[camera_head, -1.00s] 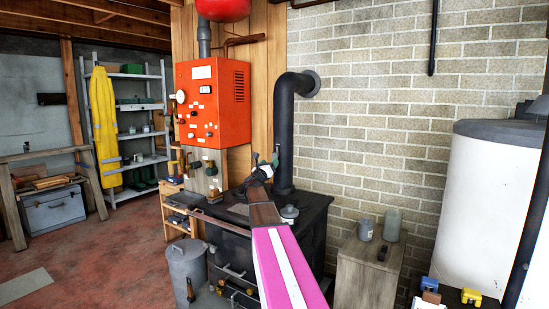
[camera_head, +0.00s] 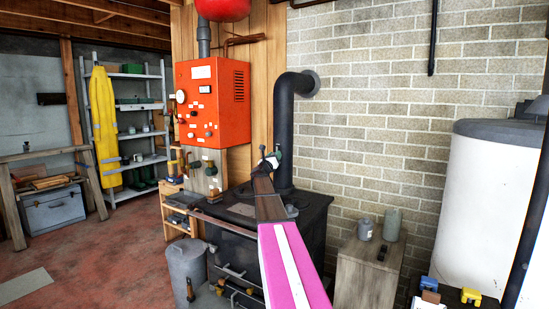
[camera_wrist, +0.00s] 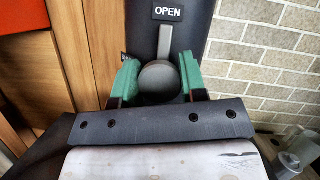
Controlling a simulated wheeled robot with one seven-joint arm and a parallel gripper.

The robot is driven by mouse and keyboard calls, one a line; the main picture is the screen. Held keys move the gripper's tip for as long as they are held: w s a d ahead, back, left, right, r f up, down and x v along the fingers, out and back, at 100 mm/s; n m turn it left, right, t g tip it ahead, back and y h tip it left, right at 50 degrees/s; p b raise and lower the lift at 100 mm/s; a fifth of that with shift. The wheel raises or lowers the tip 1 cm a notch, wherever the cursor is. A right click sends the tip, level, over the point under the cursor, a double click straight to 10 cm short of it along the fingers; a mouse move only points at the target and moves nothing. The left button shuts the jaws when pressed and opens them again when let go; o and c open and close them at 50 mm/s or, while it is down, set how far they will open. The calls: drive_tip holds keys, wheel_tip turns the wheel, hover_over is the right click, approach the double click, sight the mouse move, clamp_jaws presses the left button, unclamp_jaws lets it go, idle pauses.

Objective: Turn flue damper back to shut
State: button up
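The flue damper is on the dark flue pipe (camera_head: 284,125) above the stove; the gripper hides it in the head view. In the wrist view its grey lever (camera_wrist: 166,42) points up toward a black label reading OPEN (camera_wrist: 168,14). A round grey hub (camera_wrist: 158,78) sits at the lever's lower end. My gripper (camera_head: 270,159) is at the pipe in the head view. In the wrist view its green fingers (camera_wrist: 160,82) stand apart, one on each side of the hub. The right finger is close to the hub; I cannot tell whether it touches.
The black stove (camera_head: 315,218) lies below my arm. An orange boiler panel (camera_head: 213,103) hangs left of the pipe. A wooden cabinet (camera_head: 362,275) with two canisters and a white tank (camera_head: 488,205) stand to the right. A grey bin (camera_head: 187,268) stands left of the stove.

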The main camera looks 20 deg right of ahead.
drive_tip(key=shift+n, duration=0.6)
drive_tip(key=n+t+y, duration=0.1)
drive_tip(key=n+y, duration=0.1)
drive_tip(key=n, duration=0.2)
drive_tip(key=n+y, duration=0.1)
drive_tip(key=n, duration=0.2)
drive_tip(key=n+y, duration=0.2)
drive_tip(key=n, duration=0.1)
drive_tip(key=shift+t, duration=0.4)
drive_tip(key=n+y, duration=0.1)
drive_tip(key=n, duration=0.1)
drive_tip(key=n+g+y, duration=0.1)
drive_tip(key=n, duration=0.2)
drive_tip(key=shift+n, duration=0.3)
drive_tip(key=shift+n+g+y, duration=0.3)
drive_tip(key=shift+n+g, duration=0.3)
drive_tip(key=shift+n, duration=1.1)
drive_tip(key=shift+f+n, duration=0.1)
drive_tip(key=shift+n, duration=0.2)
drive_tip(key=o, duration=0.9)
drive_tip(key=shift+o, duration=0.2)
